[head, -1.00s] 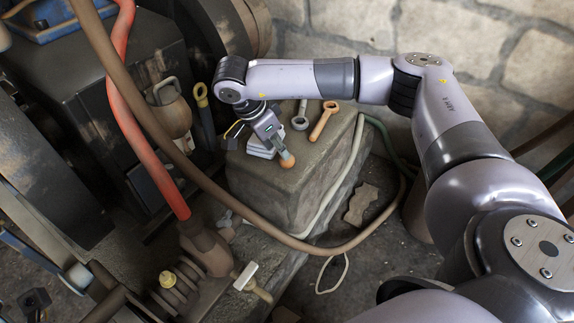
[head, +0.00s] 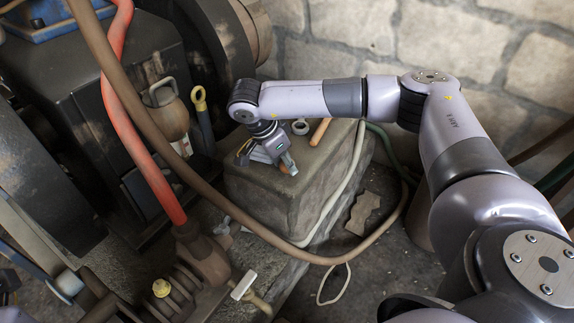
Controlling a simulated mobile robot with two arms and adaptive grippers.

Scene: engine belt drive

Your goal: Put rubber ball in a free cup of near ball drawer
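The rubber ball shows only as a small orange-brown patch (head: 291,171) at the front corner of the top of a stone block (head: 320,185). My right gripper (head: 287,168) reaches down over it from the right arm. Its fingers hide most of the ball. I cannot tell whether the fingers are closed on the ball or only around it, or whether the ball touches the block. My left gripper is not in view. I cannot make out the near ball drawer or its cups.
A ring-ended tool (head: 300,127) and an orange-handled tool (head: 320,131) lie behind my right gripper on the block. A brown hose (head: 200,185) crosses in front of the block. A red hose (head: 140,150) and dark machinery fill the left. A stone wall stands behind.

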